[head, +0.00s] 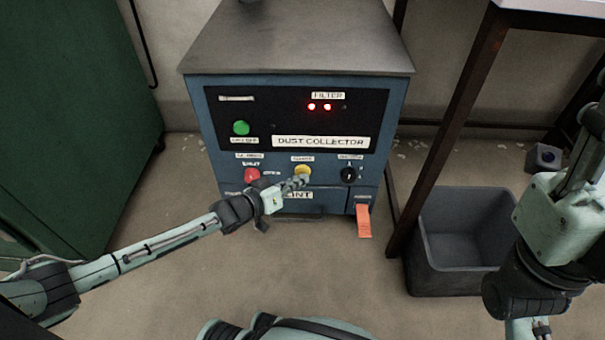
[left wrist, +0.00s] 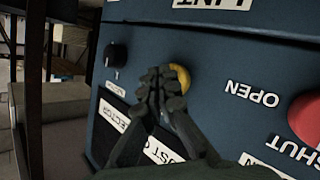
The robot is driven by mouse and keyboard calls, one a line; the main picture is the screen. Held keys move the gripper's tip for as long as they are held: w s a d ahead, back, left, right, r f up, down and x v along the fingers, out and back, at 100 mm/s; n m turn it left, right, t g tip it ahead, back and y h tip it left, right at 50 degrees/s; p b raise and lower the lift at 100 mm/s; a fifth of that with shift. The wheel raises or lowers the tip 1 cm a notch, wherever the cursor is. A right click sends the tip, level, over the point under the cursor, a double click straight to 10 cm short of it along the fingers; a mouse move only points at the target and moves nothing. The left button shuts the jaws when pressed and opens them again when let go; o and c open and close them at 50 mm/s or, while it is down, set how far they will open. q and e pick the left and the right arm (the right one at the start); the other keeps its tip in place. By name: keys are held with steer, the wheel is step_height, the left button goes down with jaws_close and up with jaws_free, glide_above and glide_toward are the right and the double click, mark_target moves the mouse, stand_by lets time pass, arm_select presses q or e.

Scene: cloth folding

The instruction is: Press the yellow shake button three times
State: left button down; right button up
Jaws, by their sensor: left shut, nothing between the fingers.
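The yellow shake button (head: 302,171) is on the blue front panel of the dust collector (head: 205,125), between a red button and a black knob. My left gripper (head: 303,180) is shut and empty, with its fingertips at the button's lower edge in the head view. In the left wrist view the shut fingertips (left wrist: 165,75) cover part of the yellow button (left wrist: 181,78). Whether they touch it or how far it is pushed in, I cannot tell. My right arm shows at the right edge of the head view, and its fingers cannot be made out.
Two red filter lights (head: 319,107) are lit. An orange tag (head: 364,221) hangs below. A grey bin (head: 461,240) and a table leg (head: 440,130) stand to the right.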

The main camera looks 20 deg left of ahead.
arm_select(q)
steer(key=shift+w+a, duration=0.2)
steer(key=shift+w, duration=0.35)
stand_by(0.6)
steer(key=shift+s+d+p, duration=0.2)
steer(key=shift+s+p, duration=0.15)
steer(key=shift+s, duration=0.25)
steer(key=shift+s+d+p, duration=0.2)
steer(key=shift+s+p, duration=0.15)
steer(key=shift+s, duration=0.25)
steer(key=s+p, duration=0.1)
steer(key=s, duration=0.1)
steer(key=s+d+p, duration=0.1)
steer(key=s+p, duration=0.1)
steer(key=s, duration=0.1)
steer(key=shift+d, duration=0.2)
